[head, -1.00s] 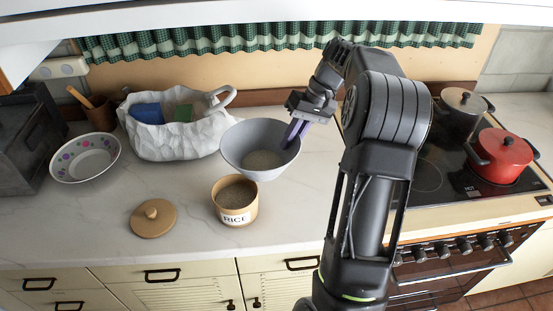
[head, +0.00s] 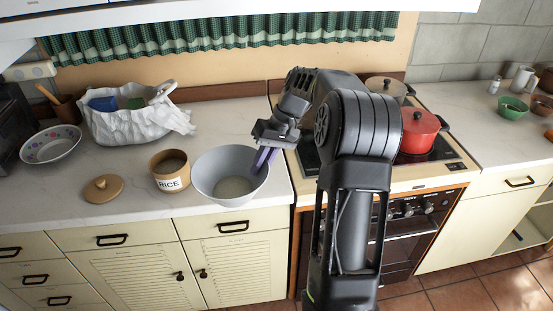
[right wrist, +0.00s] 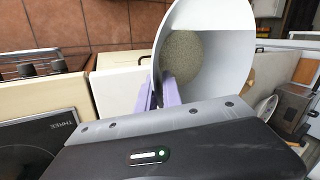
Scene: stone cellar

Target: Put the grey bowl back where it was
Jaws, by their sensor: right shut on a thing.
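The grey bowl (head: 205,189) is at the counter's front edge, right of the rice pot. A beige-grey grainy layer lies in its bottom. My right gripper (head: 262,161) is shut on the bowl's right rim with its purple fingers, which also show in the right wrist view (right wrist: 161,92). There the bowl (right wrist: 228,50) fills the upper middle. The bowl overlaps the counter edge in the head view, and I cannot tell for sure how far it is above the counter. My left gripper is out of view.
A RICE pot (head: 170,172) stands just left of the bowl, with a round wooden lid (head: 103,189) farther left. A white bag (head: 130,125) and patterned bowl (head: 50,146) stand behind. The stove with a red pot (head: 420,130) is right. Counter behind the bowl is clear.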

